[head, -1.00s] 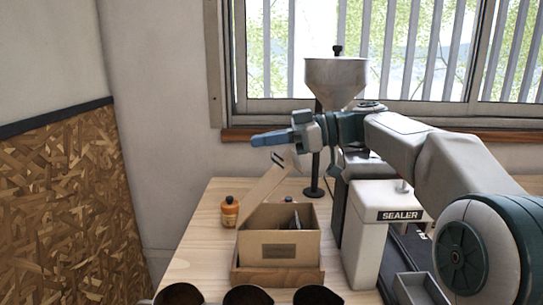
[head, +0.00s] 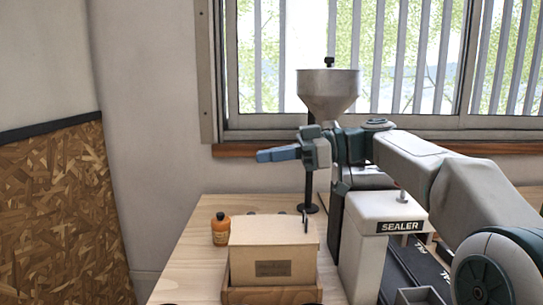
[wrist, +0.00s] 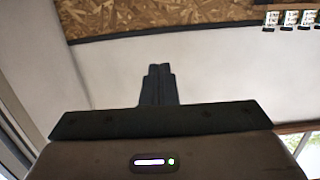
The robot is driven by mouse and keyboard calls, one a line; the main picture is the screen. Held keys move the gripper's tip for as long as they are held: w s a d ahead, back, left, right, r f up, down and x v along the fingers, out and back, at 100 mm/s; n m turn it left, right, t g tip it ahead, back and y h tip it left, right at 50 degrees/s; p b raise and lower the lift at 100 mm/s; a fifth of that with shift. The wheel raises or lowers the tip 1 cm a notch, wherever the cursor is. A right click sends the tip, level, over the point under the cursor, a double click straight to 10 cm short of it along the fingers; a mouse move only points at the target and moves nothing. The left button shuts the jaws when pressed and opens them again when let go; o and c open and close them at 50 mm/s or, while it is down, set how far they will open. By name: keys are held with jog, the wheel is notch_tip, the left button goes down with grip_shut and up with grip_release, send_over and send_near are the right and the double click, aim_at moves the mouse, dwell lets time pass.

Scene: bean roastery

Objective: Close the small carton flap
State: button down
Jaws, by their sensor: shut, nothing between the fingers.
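The small carton (head: 262,268) stands on the wooden table in the head view, set in a low wooden tray (head: 240,296). Its flap (head: 270,231) lies down flat over the top, and the inside is hidden. My gripper (head: 262,156) is shut and empty, held in the air above and behind the carton, pointing left, apart from the flap. In the wrist view its shut fingers (wrist: 157,85) point toward the wall, with no carton in sight.
An orange bottle (head: 220,230) stands just left of the carton. The sealer (head: 370,240) stands close on the right, and a metal hopper (head: 328,88) rises behind. The table's left part (head: 180,265) is clear.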

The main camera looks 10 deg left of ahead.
jog(key=v, duration=0.7)
jog(key=s+d+f+m+t+h+p, duration=0.35)
jog(key=s+f+m+h+p, duration=0.45)
jog(key=m+p, duration=0.3)
jog(key=s+d+f+m+t+h+p, duration=0.1)
jog(key=s+d+f+m+h+p, duration=0.2)
jog(key=s+d, duration=0.3)
jog(key=s+d+f+m+t+h+p, duration=0.1)
jog(key=s+d+f+m+h+p, duration=0.3)
jog(key=s+d+m+h, duration=0.1)
jog(key=s+d+m, duration=0.1)
jog(key=s+d, duration=0.1)
jog(key=d, duration=0.1)
jog(key=shift+s+d+f, duration=0.2)
jog(key=shift+s+d, duration=0.15)
jog(key=shift+t, duration=0.25)
